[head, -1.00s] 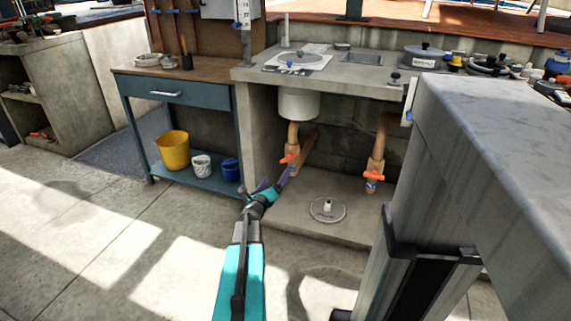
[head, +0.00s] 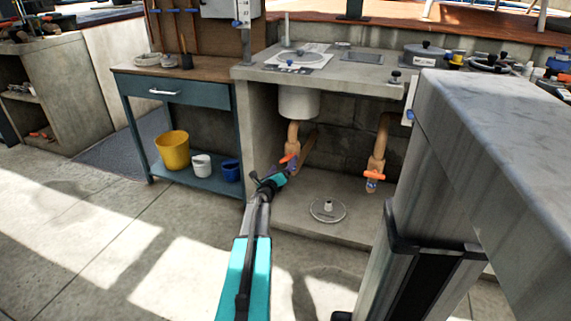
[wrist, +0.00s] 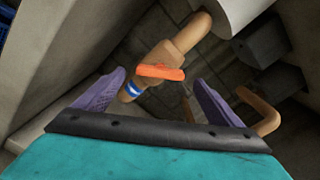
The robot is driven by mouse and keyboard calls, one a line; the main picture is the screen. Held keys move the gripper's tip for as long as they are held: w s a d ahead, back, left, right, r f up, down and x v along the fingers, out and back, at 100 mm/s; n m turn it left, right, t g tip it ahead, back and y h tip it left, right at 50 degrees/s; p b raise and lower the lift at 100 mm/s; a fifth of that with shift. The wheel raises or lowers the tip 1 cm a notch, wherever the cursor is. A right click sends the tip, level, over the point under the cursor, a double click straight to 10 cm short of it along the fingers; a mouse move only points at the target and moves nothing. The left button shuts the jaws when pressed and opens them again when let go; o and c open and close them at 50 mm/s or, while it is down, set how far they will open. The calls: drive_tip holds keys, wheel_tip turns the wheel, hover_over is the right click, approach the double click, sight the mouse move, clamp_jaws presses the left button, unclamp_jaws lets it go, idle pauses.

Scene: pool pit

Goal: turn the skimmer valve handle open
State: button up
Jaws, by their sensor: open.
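An orange valve handle (head: 287,158) sits on a tan pipe (head: 293,134) under a white cylinder (head: 298,102) below the concrete counter. In the wrist view the handle (wrist: 161,72) lies crosswise to its pipe, just above a blue-and-white band (wrist: 133,89). My gripper (head: 288,170) is at this valve, reaching up from the front. In the wrist view the purple fingers of my gripper (wrist: 157,95) stand open, one on each side of the handle, with clear gaps. A second orange handle (head: 374,175) is on the pipe to the right. No label names either valve.
The concrete side wall (head: 259,135) of the bay stands close to the left of my gripper. A round drain cover (head: 327,211) lies on the bay's slab. A blue workbench (head: 178,87) with buckets on its shelf stands left. The floor in front is largely clear.

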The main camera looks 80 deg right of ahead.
sight(287, 159)
drive_tip(key=shift+s+d, duration=0.25)
drive_tip(key=shift+d, duration=0.85)
drive_tip(key=shift+s+d, duration=0.2)
drive_tip(key=shift+d, duration=0.9)
